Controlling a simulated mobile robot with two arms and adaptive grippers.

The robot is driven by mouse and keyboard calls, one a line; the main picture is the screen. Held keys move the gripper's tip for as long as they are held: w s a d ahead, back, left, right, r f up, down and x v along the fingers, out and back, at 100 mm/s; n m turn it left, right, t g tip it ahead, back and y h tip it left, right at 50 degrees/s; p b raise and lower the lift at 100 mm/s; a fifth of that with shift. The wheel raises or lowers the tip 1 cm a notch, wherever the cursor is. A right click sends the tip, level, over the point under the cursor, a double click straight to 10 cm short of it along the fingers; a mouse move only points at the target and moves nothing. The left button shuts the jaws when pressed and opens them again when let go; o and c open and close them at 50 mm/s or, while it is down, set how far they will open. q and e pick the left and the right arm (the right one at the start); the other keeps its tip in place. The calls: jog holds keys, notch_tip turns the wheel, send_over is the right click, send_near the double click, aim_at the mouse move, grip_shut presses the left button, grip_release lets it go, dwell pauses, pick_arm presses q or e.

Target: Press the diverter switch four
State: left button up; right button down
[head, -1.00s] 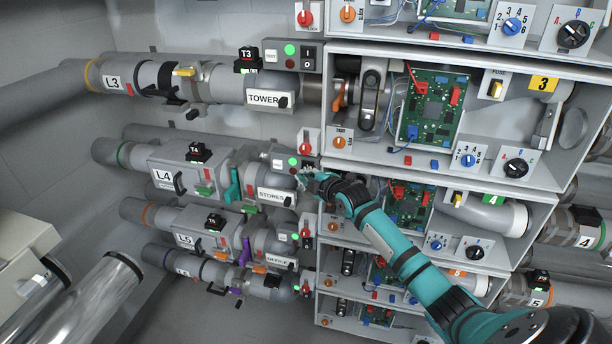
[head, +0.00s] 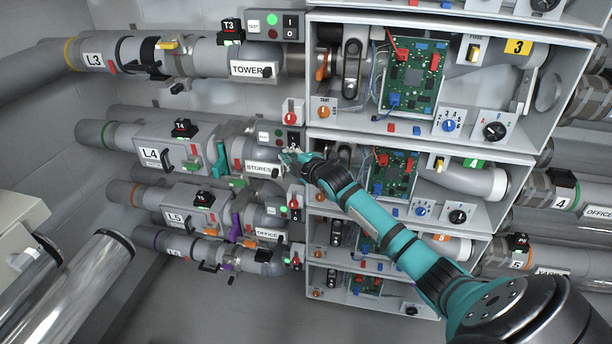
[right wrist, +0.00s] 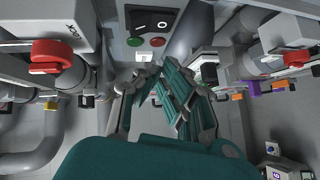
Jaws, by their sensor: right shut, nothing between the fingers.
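The row-four switch box (head: 267,138) is a grey box at the right end of the L4 pipe line, above the STORES label. It bears a black I/O rocker switch (head: 293,140) on its right side and small indicator lights. In the right wrist view the rocker (right wrist: 152,20) shows I and O, with a green and a red light below it. My right gripper (head: 287,156) is shut and empty, just below the box in the head view. In the wrist view its fingertips (right wrist: 154,74) point towards the panel, below the lights; contact cannot be told. My left gripper is not in view.
The STORES label (head: 262,169) is close below my right fingertips. A similar T3 switch box (head: 272,25) stands above. Open circuit-board cabinets (head: 325,140) stand to the right, under my right arm. Red-handled valves (right wrist: 50,57) flank the gripper in the wrist view.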

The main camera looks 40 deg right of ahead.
pick_arm(q)
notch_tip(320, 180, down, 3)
jog(key=b, duration=0.2)
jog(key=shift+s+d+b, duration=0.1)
jog(key=shift+b, duration=0.2)
pick_arm(e)
jog(key=f+v, duration=0.2)
jog(key=v, duration=0.7)
jog(key=shift+s, duration=0.4)
